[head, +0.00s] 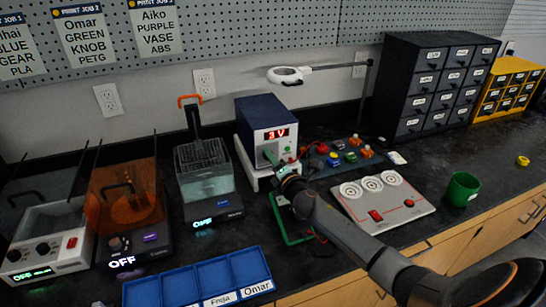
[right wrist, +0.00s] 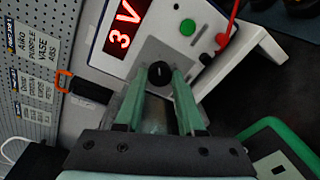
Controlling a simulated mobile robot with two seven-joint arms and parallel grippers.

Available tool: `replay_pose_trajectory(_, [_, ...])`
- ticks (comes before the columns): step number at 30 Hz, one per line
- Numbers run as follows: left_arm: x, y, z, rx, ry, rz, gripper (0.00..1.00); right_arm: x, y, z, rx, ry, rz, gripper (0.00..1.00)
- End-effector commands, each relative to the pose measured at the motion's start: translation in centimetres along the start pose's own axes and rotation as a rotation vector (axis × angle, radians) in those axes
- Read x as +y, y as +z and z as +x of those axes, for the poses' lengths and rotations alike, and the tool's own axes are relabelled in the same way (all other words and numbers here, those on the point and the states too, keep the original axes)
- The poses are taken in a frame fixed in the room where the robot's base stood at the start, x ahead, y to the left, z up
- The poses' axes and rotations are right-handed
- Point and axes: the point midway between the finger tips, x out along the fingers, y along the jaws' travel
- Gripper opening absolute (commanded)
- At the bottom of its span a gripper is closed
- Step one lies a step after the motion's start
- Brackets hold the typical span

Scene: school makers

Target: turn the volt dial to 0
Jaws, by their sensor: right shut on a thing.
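The power supply (head: 258,112) is a blue box with a white front, standing on a small white stand on the bench. Its red display (head: 277,134) reads 3 V, and the same display shows in the right wrist view (right wrist: 124,25). The black volt dial (right wrist: 159,73) sits on a grey plate below the display. My right gripper (head: 270,157) reaches the front of the supply. In the right wrist view its green fingers (right wrist: 161,82) are shut on the dial, one on each side. In the head view the dial is hidden by the gripper. My left gripper is out of view.
Beside the dial are a green button (right wrist: 187,27) and a red lead (right wrist: 229,20). A white panel with round coils (head: 398,210) lies right of my arm. A green cup (head: 462,188) stands farther right. Machines reading OFF (head: 203,178) stand left, blue trays (head: 198,280) in front.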

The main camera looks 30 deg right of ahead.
Motion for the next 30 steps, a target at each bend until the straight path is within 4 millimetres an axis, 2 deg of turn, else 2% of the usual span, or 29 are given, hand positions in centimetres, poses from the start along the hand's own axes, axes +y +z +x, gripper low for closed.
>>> replay_pose_trajectory(18, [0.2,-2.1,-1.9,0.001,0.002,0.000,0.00,0.4,-0.1,0.0,-0.041,-0.047,-0.579,0.00])
replay_pose_trajectory(30, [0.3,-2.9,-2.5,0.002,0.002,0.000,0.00,0.3,-0.2,0.0,-0.059,-0.068,-0.843,0.00])
